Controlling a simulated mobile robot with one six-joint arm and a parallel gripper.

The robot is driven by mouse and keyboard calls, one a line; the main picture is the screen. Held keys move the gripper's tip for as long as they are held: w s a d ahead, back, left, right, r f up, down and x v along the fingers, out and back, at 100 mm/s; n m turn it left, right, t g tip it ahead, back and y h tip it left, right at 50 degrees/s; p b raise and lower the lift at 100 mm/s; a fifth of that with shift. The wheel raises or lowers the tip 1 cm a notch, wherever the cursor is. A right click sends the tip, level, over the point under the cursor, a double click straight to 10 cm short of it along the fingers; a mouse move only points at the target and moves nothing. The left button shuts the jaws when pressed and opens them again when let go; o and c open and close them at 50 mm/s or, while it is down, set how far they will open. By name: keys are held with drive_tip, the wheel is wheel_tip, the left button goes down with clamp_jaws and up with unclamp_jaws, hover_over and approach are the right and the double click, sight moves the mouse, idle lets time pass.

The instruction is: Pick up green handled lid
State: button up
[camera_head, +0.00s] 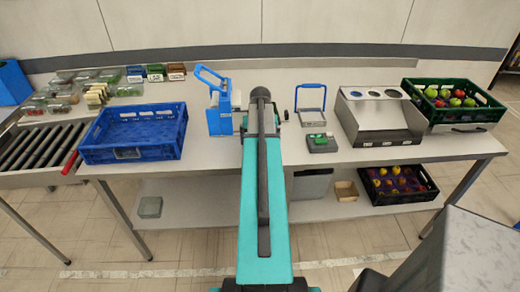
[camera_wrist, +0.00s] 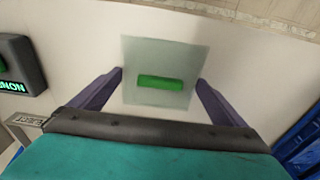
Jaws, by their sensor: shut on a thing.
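The lid (camera_wrist: 142,55) is a pale, translucent square plate with a green bar handle (camera_wrist: 160,83) on it, seen in the wrist view. My gripper (camera_wrist: 160,75) is shut on the lid, with a dark purple finger at its left edge and another at its right edge. The handle lies between the fingers, nearer the gripper's body. I cannot tell whether the lid still touches the white tabletop below it. In the head view my teal arm hides the lid and the gripper's fingertips.
A blue crate (camera_head: 133,153) stands left on the table (camera_head: 220,168). A blue machine (camera_head: 219,121) is just left of my arm. Right are a small scale with a green display (camera_head: 321,147), a blue-handled frame (camera_head: 311,88), a steel dispenser (camera_head: 377,138) and a green crate (camera_head: 460,112) of apples.

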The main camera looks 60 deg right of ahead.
drive_tip(key=shift+r, duration=0.15)
drive_tip(key=shift+r+b, duration=0.95)
drive_tip(key=shift+r, duration=0.65)
drive_tip(key=s+a+r+b, duration=0.1)
drive_tip(key=s+a+b, duration=0.5)
drive_tip(key=s+a, duration=0.4)
drive_tip(key=shift+s+a+r, duration=0.25)
drive_tip(key=shift+s+a, duration=0.05)
drive_tip(key=shift+s, duration=0.7)
drive_tip(key=shift+w, duration=0.15)
